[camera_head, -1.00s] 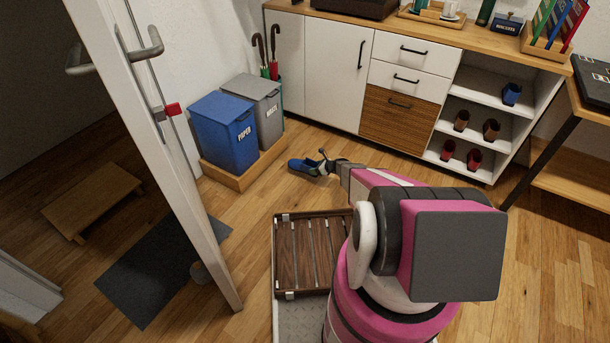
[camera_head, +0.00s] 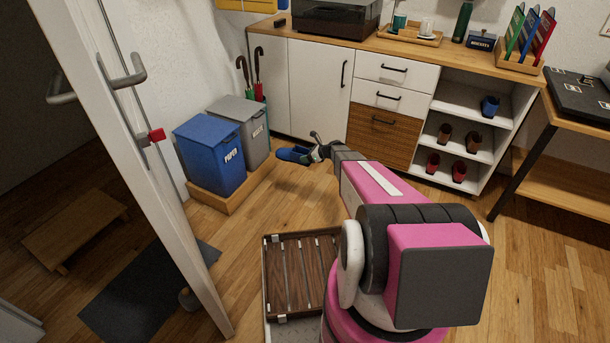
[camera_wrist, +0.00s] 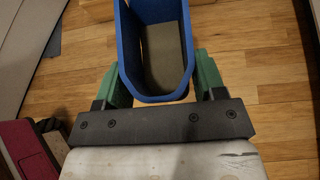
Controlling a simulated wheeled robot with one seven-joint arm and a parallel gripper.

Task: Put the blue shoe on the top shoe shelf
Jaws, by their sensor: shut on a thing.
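My gripper (camera_head: 318,152) is shut on the blue shoe (camera_head: 292,155). It holds the shoe out in front of the white cabinet, apparently above the floor. In the wrist view the blue shoe (camera_wrist: 128,50) sits between the green fingers of my gripper (camera_wrist: 155,85), its open top facing the camera. The shoe shelf (camera_head: 474,93) is the open white unit at the right of the cabinet. Its top level holds one blue shoe (camera_head: 490,106) at the right, with bare space to its left. Brown shoes (camera_head: 459,138) stand on the middle level and red shoes (camera_head: 446,167) on the bottom.
Blue and grey bins (camera_head: 211,152) stand in a wooden tray at the left. A door (camera_head: 125,130) stands open at the left. A wooden desk (camera_head: 575,105) is right of the shelf. The floor before the cabinet is clear.

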